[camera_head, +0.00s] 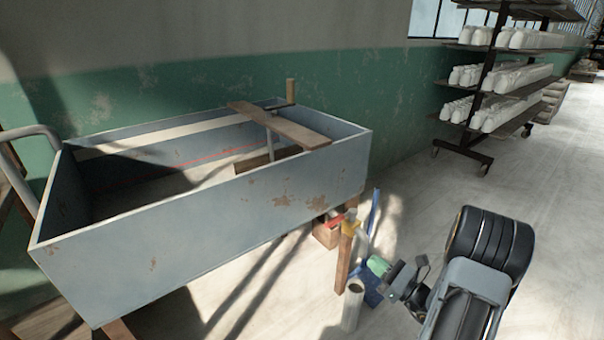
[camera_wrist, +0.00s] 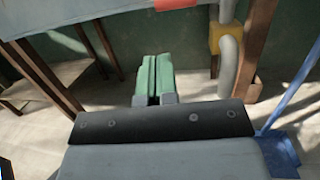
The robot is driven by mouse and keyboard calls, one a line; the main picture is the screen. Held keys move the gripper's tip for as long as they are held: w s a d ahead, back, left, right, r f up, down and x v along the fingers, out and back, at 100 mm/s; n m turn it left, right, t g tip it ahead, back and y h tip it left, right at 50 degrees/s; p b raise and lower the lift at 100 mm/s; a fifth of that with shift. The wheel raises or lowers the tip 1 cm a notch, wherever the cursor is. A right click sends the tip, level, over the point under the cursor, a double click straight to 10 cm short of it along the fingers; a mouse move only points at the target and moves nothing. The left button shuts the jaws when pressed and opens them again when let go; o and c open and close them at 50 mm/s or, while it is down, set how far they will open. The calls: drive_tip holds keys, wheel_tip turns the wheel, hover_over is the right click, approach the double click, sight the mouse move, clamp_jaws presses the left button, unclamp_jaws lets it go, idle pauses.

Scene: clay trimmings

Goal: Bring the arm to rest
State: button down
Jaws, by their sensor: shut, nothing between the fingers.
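My gripper (camera_head: 379,265) is at the lower right in the head view, in front of the right end of a grey metal trough on legs (camera_head: 230,208). Its green fingers point left, towards the trough's leg. In the wrist view, the gripper's two green fingers (camera_wrist: 153,78) lie side by side, shut, with nothing between them. The trough's underside edge shows at the top of the wrist view. My arm extends from the lower right in the head view.
A blue dustpan (camera_head: 372,298) and a white roll-like cylinder (camera_head: 352,305) are on the floor close to my gripper. A wooden board (camera_head: 290,130) lies across the trough. A wheeled rack (camera_head: 480,95) of white pieces stands at the back right.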

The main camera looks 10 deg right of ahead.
drive_tip(key=s+a+r+n+g+y+p, duration=0.1)
drive_tip(key=s+a+r+n+g+p, duration=0.2)
drive_tip(key=a+r+n+g+p, duration=0.6)
drive_tip(key=s+a+r+n+g+p, duration=0.4)
drive_tip(key=a+r+n+g+p, duration=0.25)
drive_tip(key=r, duration=0.55)
drive_tip(key=s+r+n+t+h+p, duration=0.1)
drive_tip(key=s+r+n+h+p, duration=0.1)
drive_tip(key=r+n+h+p, duration=0.4)
drive_tip(key=s+r+n+t+h+p, duration=0.1)
drive_tip(key=r+n+h+p, duration=0.5)
drive_tip(key=r+p, duration=0.6)
wheel_tip(320, 180, up, 4)
drive_tip(key=shift+s+d+n, duration=0.3)
drive_tip(key=shift+s+n, duration=0.6)
drive_tip(key=shift+n, duration=0.15)
drive_tip(key=shift+a, duration=0.1)
